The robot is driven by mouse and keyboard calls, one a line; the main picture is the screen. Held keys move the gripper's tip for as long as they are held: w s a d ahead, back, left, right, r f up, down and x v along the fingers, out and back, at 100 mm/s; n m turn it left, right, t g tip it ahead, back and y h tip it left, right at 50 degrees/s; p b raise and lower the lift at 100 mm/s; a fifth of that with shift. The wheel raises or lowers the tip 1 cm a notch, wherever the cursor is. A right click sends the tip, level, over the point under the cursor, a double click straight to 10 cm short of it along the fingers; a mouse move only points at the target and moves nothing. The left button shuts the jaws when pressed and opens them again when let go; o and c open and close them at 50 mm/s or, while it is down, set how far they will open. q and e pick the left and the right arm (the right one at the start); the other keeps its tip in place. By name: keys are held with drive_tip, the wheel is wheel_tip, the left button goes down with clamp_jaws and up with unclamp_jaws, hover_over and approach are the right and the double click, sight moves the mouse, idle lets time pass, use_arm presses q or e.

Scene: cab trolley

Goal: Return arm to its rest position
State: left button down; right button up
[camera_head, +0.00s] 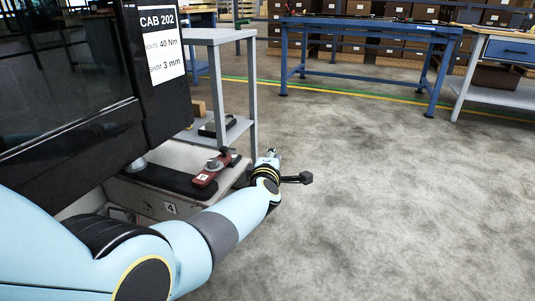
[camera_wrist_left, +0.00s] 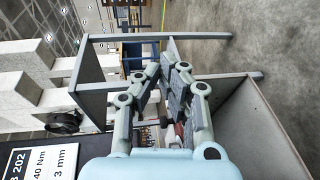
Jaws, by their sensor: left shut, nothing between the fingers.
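My left arm reaches in from the lower left of the head view, and its wrist (camera_head: 266,180) ends beside the trolley's front corner. My left gripper (camera_wrist_left: 172,78) shows in the wrist view with its fingertips together and nothing between them. In the head view the fingers are not clear past the wrist; a dark part sticks out to the right there. The trolley (camera_head: 230,90) is grey, with posts and shelves. My right arm and gripper are in neither view.
A dark cab panel with a "CAB 202" label (camera_head: 162,42) stands close on the left. A red tool (camera_head: 210,172) lies on the trolley's lower deck, near my wrist. A blue workbench (camera_head: 365,28) stands at the back. The concrete floor (camera_head: 400,200) to the right is clear.

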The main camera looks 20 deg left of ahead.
use_arm(q)
drive_tip(key=shift+s+d, duration=0.15)
drive_tip(key=shift+d, duration=0.3)
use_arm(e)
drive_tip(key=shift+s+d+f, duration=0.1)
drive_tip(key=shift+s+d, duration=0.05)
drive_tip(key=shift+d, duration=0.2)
